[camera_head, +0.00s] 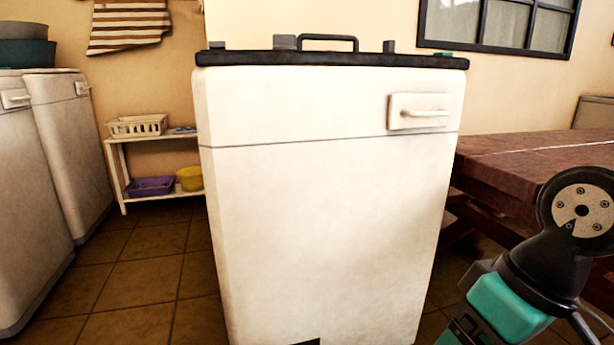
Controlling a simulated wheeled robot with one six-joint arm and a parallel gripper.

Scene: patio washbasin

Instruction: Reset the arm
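My arm (515,290) shows at the lower right, with a teal link and dark grey joints. A round joint face with a light metal disc is at its upper end near the right edge. My gripper is not visible in the head view, so its fingers and anything in them cannot be seen.
A white cabinet (320,220) with a handle (420,112) and dark top stands close ahead. A wooden table (540,160) is behind my arm at right. White appliances (65,150) stand at left. A small shelf (118,165) is at the back. Tiled floor (140,265) is clear between them.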

